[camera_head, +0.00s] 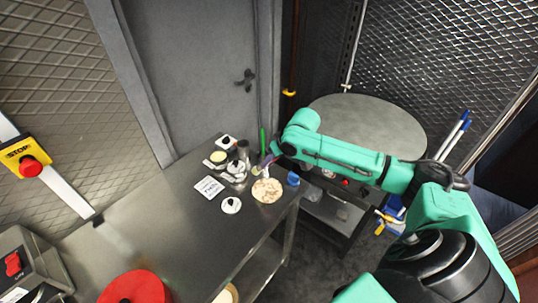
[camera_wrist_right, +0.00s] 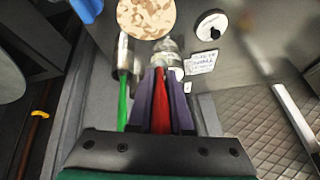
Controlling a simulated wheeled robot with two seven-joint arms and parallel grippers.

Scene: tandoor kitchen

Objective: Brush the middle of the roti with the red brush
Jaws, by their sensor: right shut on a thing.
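The roti (camera_head: 267,190), pale with brown patches, lies flat on the steel table near its right end. It also shows at the top of the right wrist view (camera_wrist_right: 147,15), cut by the frame edge. My right gripper (camera_head: 264,163) is just behind the roti in the head view. In the wrist view its purple fingers (camera_wrist_right: 161,78) are shut on the red brush (camera_wrist_right: 160,112). The brush's far end is hidden or too small to make out, so I cannot tell whether it touches anything. My left gripper is not in view.
A metal cup (camera_wrist_right: 124,58) with a green-handled tool (camera_wrist_right: 123,100) stands close beside the gripper. A clear jar (camera_wrist_right: 168,50) is just beyond the fingertips. A blue cup (camera_head: 293,179), a white round dial (camera_head: 231,205) and a printed card (camera_head: 209,187) are near the roti.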

